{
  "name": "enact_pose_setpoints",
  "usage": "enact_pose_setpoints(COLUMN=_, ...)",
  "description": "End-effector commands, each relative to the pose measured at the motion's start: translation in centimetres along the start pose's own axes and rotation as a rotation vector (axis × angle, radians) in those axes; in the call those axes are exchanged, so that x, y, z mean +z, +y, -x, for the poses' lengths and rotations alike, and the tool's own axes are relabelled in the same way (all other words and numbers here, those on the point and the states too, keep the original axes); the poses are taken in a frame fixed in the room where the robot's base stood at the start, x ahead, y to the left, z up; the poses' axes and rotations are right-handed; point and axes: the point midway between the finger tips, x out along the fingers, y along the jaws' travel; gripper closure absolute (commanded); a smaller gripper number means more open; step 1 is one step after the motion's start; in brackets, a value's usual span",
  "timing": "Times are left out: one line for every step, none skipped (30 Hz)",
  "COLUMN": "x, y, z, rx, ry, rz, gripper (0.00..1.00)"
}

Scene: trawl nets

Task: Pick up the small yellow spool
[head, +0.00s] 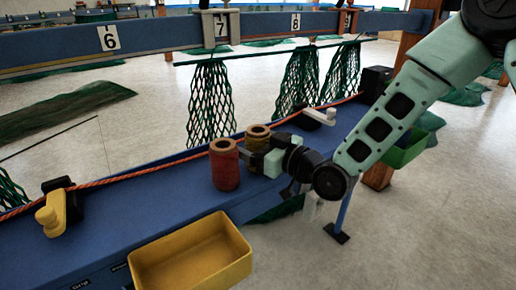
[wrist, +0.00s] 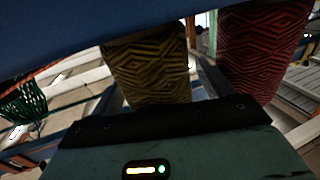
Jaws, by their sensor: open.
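The small yellow spool (head: 257,134) stands upright on the blue bench, behind and right of a red spool (head: 224,166). Its lower part is hidden by my gripper in the head view. My gripper (head: 256,158) is open, low over the bench, coming in from the right at the near side of the yellow spool and close beside the red one. In the wrist view the yellow spool (wrist: 150,70) is upper centre and the red spool (wrist: 262,50) is at its right. The gripper's dark front edge (wrist: 165,122) overlaps the yellow spool's end; contact cannot be told.
The blue bench (head: 160,195) carries an orange rope along its far edge. A yellow bin (head: 190,255) sits at the front. A yellow lever (head: 50,214) is at left, a white lever (head: 318,116) behind my gripper. Green nets (head: 210,102) hang beyond the bench.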

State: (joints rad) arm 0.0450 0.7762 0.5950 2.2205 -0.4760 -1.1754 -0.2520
Motion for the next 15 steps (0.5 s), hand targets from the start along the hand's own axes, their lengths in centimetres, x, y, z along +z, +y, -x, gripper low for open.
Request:
enact_pose_setpoints(x=0.02, y=0.0, z=-0.03, rx=0.0, ry=0.0, rz=0.0, gripper=0.21)
enact_pose_setpoints(x=0.02, y=0.0, z=-0.02, rx=0.0, ry=0.0, rz=0.0, gripper=0.21)
enact_pose_setpoints(x=0.02, y=0.01, z=-0.01, rx=0.0, ry=0.0, rz=0.0, gripper=0.21)
enact_pose_setpoints(x=0.02, y=0.01, z=0.0, rx=0.0, ry=0.0, rz=0.0, gripper=0.21)
enact_pose_setpoints(x=0.02, y=0.01, z=0.0, rx=0.0, ry=0.0, rz=0.0, gripper=0.21)
enact_pose_setpoints(x=0.02, y=0.01, z=0.01, rx=0.0, ry=0.0, rz=0.0, gripper=0.32)
enact_pose_setpoints(x=0.02, y=0.01, z=0.01, rx=0.0, ry=0.0, rz=0.0, gripper=0.41)
enact_pose_setpoints(x=0.02, y=0.02, z=0.01, rx=0.0, ry=0.0, rz=0.0, gripper=0.49)
enact_pose_setpoints(x=0.02, y=0.02, z=0.02, rx=0.0, ry=0.0, rz=0.0, gripper=0.6)
enact_pose_setpoints(x=0.01, y=0.02, z=0.02, rx=0.0, ry=0.0, rz=0.0, gripper=0.68)
enact_pose_setpoints(x=0.02, y=0.02, z=0.02, rx=0.0, ry=0.0, rz=0.0, gripper=0.72)
enact_pose_setpoints(x=0.01, y=0.02, z=0.02, rx=0.0, ry=0.0, rz=0.0, gripper=0.72)
enact_pose_setpoints(x=-0.02, y=0.02, z=0.01, rx=0.0, ry=0.001, rz=0.0, gripper=0.72)
enact_pose_setpoints(x=-0.02, y=0.01, z=0.01, rx=0.0, ry=0.001, rz=0.0, gripper=0.72)
enact_pose_setpoints(x=-0.02, y=0.01, z=0.02, rx=0.0, ry=0.001, rz=0.0, gripper=0.72)
